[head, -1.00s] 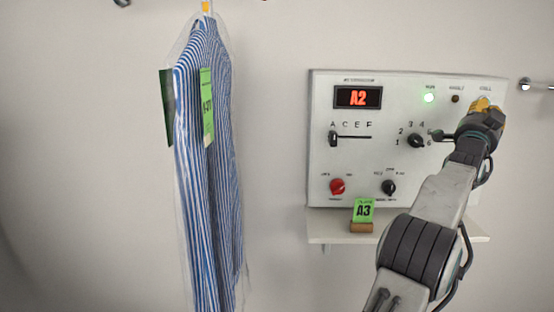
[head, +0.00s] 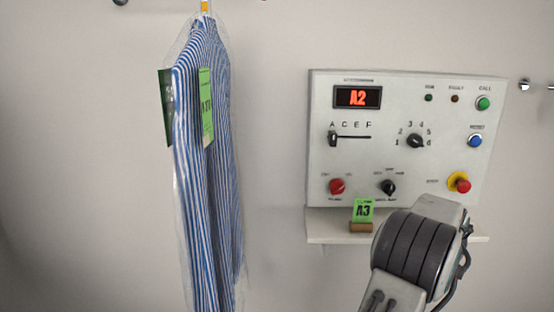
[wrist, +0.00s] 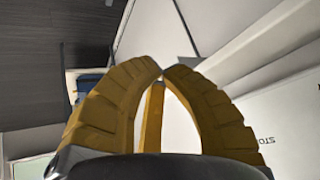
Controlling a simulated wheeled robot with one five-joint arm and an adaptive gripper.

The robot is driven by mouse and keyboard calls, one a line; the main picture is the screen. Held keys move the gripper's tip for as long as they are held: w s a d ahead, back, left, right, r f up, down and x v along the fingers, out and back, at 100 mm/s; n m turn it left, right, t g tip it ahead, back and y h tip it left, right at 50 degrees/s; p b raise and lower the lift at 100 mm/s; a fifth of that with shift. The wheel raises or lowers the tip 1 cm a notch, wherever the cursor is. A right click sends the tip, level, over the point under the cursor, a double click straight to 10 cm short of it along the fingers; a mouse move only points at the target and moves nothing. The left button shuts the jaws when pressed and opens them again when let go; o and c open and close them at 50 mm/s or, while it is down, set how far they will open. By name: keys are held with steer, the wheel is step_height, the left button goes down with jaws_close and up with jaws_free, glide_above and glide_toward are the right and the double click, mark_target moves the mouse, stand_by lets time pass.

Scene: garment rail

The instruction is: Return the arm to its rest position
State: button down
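My arm (head: 418,245) is folded low in front of the panel's lower right in the head view, and its end is out of sight there. My gripper (wrist: 163,71) shows in the wrist view, its two yellow fingers curved in with the tips together. Nothing is visibly held between them. A further yellow bar (wrist: 152,115) shows behind the fingers; I cannot tell what it belongs to.
A control panel (head: 320,100) with a red A2 display (head: 358,97) hangs on the wall. A shelf (head: 325,228) below carries a green A3 tag (head: 362,211). A bagged striped shirt (head: 208,180) hangs left. Bare wall lies between shirt and panel.

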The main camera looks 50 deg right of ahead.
steer(key=w+a+f+n+y+p, duration=0.15)
steer(key=w+a, duration=0.25)
steer(key=a, duration=0.7)
steer(key=w+a+n+y, duration=0.3)
steer(key=w+a, duration=0.1)
steer(key=a, duration=0.7)
steer(key=w+a+n+y+p, duration=0.1)
steer(key=w+a+n+y, duration=0.25)
steer(key=a, duration=0.75)
steer(key=w+a+r+n+t+p, duration=0.1)
steer(key=a+r+n, duration=0.3)
steer(key=a, duration=0.4)
steer(key=w+a+r+n+t+p, duration=0.1)
steer(key=w+a+r+n+p, duration=0.1)
steer(key=a, duration=0.7)
steer(key=w+a+r+n+t+p, duration=0.1)
steer(key=a+r+n+p, duration=0.3)
steer(key=a, duration=0.5)
steer(key=shift+w+a+r+n, duration=0.25)
steer(key=shift+w+r+n, duration=0.55)
steer(key=shift+n, duration=0.2)
steer(key=shift+d, duration=0.1)
